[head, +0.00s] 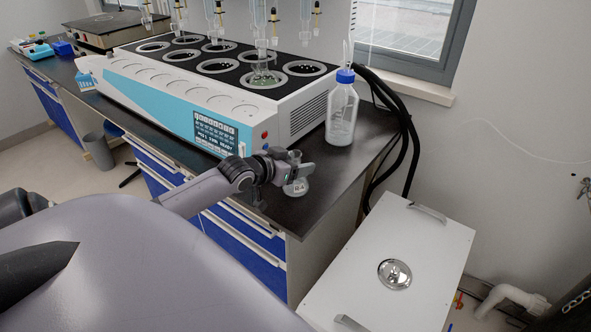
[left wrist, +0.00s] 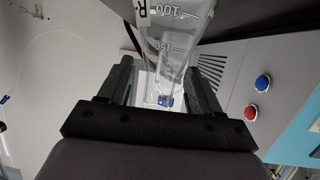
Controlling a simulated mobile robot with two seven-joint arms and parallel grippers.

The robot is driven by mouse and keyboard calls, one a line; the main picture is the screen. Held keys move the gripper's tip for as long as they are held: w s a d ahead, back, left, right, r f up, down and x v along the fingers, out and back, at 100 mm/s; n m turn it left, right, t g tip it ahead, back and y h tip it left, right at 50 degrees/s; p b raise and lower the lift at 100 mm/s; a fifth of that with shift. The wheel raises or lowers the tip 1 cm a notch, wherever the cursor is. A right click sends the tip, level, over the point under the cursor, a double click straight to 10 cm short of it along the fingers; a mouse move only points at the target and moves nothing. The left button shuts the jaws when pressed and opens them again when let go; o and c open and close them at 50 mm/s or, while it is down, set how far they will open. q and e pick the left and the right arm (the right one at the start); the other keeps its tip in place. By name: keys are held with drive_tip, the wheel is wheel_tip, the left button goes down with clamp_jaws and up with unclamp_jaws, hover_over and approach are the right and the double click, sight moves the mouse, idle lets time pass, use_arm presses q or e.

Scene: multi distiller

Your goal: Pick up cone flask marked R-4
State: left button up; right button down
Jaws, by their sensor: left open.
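A small clear glass cone flask (head: 298,187) stands upright near the front right end of the dark bench, partly hidden by my left gripper. In the left wrist view the flask (left wrist: 172,18) has white volume marks and a label on which an "R" shows; the rest of the label is cut off. My left gripper (head: 290,171) is at the flask, with its arm reaching in from the left. In the left wrist view its fingers (left wrist: 158,78) are open, one on each side of the flask. My right gripper is not in view.
A white and blue distiller (head: 180,101) with several heating wells stands behind the flask. A clear bottle with a blue cap (head: 342,112) stands at the back right. Black hoses (head: 404,130) run down the bench's right end. A white box (head: 420,257) stands on the right.

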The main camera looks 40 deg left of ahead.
use_arm(q)
drive_tip(key=shift+c, duration=0.3)
clamp_jaws()
drive_tip(key=shift+r, duration=0.15)
